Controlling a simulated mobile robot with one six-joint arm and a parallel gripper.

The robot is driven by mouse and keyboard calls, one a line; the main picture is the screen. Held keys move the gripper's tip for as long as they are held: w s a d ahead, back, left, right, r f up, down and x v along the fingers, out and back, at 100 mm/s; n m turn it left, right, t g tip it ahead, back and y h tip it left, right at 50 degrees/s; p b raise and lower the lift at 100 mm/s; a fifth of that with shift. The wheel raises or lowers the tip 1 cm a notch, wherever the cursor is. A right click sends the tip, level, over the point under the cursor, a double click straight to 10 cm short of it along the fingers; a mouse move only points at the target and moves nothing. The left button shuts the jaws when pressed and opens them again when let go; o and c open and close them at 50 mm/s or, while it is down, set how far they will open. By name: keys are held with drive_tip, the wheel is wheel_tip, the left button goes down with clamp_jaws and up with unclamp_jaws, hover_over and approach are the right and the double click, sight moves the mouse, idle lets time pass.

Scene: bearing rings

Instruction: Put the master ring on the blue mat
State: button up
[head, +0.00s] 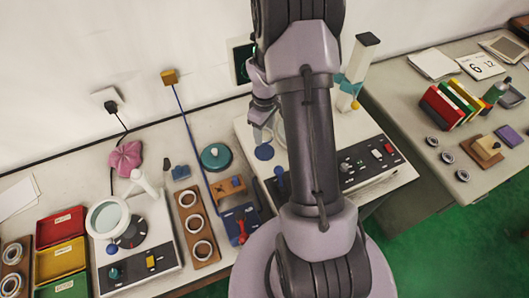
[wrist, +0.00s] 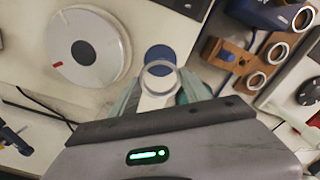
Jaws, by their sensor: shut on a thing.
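My gripper (head: 262,132) is left of my upright arm in the head view, over the back of the bench. In the wrist view my gripper (wrist: 160,86) is shut on a pale grey ring, the master ring (wrist: 159,70), held between the two fingertips. The ring appears above the mat; I cannot tell the gap.
A white disc with a red mark (wrist: 88,46) lies beside the mat in the wrist view. A wooden rack of rings (head: 196,226), a teal round piece (head: 216,157) and a control panel (head: 370,163) stand nearby. My arm hides part of the bench.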

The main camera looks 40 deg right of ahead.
wheel_tip(320, 180, down, 9)
drive_tip(key=shift+a+r+b, duration=0.1)
drive_tip(key=shift+b, duration=0.75)
drive_tip(key=o, duration=1.5)
wheel_tip(320, 180, up, 12)
drive_tip(key=p, duration=0.3)
wheel_tip(320, 180, up, 10)
drive_tip(key=m+t, duration=0.1)
drive_tip(key=m, duration=0.1)
hover_over(265, 152)
drive_tip(key=a, duration=0.5)
drive_tip(key=s+a+r+m+t, duration=0.1)
drive_tip(key=a+r, duration=0.4)
drive_tip(key=r, duration=0.1)
drive_tip(key=s+a+r+m+t, duration=0.1)
drive_tip(key=s+a+r, duration=0.2)
drive_tip(key=s+a, duration=0.2)
drive_tip(key=s+a+r+m+t+y, duration=0.1)
drive_tip(key=s+a+r+m, duration=0.1)
drive_tip(key=s+a+r, duration=0.1)
drive_tip(key=s+a+r+m+t+y, duration=0.1)
drive_tip(key=s+a+r+m, duration=0.1)
drive_tip(key=s+a, duration=0.4)
drive_tip(key=shift+s+a+r+t, duration=0.3)
drive_tip(key=shift+s+r+t, duration=0.1)
drive_tip(key=shift+s+r, duration=0.4)
